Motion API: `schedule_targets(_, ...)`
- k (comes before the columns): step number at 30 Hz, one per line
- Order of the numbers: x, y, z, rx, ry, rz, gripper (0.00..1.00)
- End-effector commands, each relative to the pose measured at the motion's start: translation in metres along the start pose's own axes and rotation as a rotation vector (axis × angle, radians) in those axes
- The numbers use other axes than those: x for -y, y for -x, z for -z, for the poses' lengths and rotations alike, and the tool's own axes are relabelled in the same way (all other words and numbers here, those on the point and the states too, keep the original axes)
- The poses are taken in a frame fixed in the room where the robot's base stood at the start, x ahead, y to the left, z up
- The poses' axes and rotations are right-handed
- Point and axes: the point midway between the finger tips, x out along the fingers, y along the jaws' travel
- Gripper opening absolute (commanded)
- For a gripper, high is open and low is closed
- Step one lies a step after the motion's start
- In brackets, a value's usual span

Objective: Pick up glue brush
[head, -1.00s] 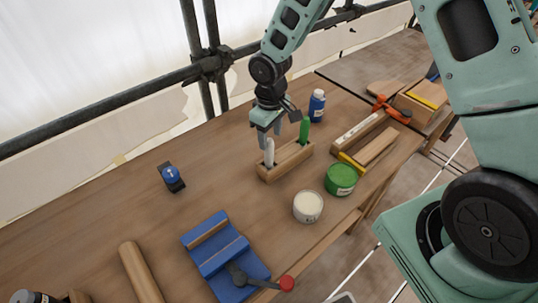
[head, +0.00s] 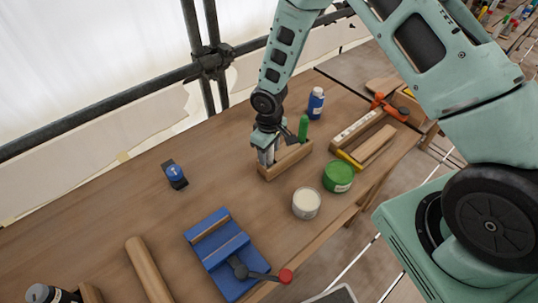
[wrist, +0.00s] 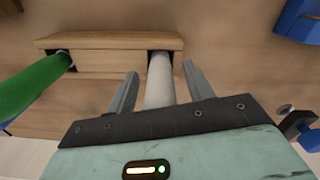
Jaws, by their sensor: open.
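A wooden holder block (head: 288,162) stands on the workbench with two upright handles in it, one white and one green. The white handle (wrist: 160,82) is in the holder's right slot in the wrist view; I take it for the glue brush, though its bristles are hidden in the block. The green handle (head: 303,127) stands in the other slot and shows at the left of the wrist view (wrist: 30,85). My gripper (wrist: 160,72) is open, pointing down, with one finger on each side of the white handle. A gap shows on both sides.
A white tin (head: 306,203) and a green tin (head: 338,176) stand in front of the holder. A blue bottle (head: 316,103) stands behind it. A blue vise (head: 222,252) is at the front left. The bench left of the holder is mostly clear.

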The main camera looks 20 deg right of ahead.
Motion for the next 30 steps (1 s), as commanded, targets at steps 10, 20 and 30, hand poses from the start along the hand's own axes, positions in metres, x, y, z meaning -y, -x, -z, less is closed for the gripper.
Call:
schedule_targets(10, 0.000, 0.000, 0.000, 0.000, 0.000, 0.000, 0.03)
schedule_targets(20, 0.000, 0.009, 0.001, -0.002, -0.001, 0.000, 0.03)
schedule_targets(30, -0.001, 0.049, 0.001, -0.004, -0.001, -0.001, 0.03)
